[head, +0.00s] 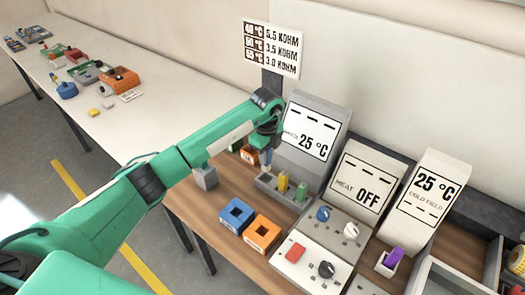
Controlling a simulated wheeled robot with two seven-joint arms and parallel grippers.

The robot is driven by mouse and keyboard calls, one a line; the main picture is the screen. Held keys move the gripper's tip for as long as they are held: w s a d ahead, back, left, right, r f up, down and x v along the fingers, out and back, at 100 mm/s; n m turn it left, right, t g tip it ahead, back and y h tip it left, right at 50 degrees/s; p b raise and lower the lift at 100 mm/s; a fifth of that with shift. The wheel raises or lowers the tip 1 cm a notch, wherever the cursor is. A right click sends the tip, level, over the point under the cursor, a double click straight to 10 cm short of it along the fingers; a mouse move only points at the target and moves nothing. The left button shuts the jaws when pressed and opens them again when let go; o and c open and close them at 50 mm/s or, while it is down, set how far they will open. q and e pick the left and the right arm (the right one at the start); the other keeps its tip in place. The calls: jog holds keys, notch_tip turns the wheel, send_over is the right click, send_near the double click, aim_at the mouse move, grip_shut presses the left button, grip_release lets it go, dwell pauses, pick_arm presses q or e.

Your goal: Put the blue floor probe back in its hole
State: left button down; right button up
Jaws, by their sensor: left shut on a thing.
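My left gripper (266,149) is at the far end of my green arm, beside the grey meter reading 25 °C. It is shut on a small, thin bluish piece, seemingly the blue floor probe (267,159), which points down. The piece is above the left end of the grey probe rack (289,197). Whether its tip is inside a hole is too small to tell. A yellow probe (283,181) and a green probe (302,191) stand upright in the rack, right of it. My gripper partly hides the held piece. My right gripper is not in view.
A blue block (236,216) and an orange block (262,234), each with a square opening, sit in front of the rack. A grey block (205,177) is left. The heat panel (365,186) and cold-field panel (425,205) stand right; a purple piece (393,257) is nearby.

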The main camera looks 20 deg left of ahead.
aim_at(266, 169)
pick_arm(q)
jog(key=shift+f+b, duration=0.35)
jog(key=shift+f, duration=0.3)
jog(key=shift+f+b, duration=0.5)
jog(key=shift+f, duration=0.25)
jog(key=shift+f+b, duration=0.45)
jog(key=shift+f, duration=0.2)
jog(key=shift+f+b, duration=0.5)
jog(key=shift+f, duration=0.9)
jog(key=c, duration=1.1)
grip_release()
jog(key=shift+c, duration=0.2)
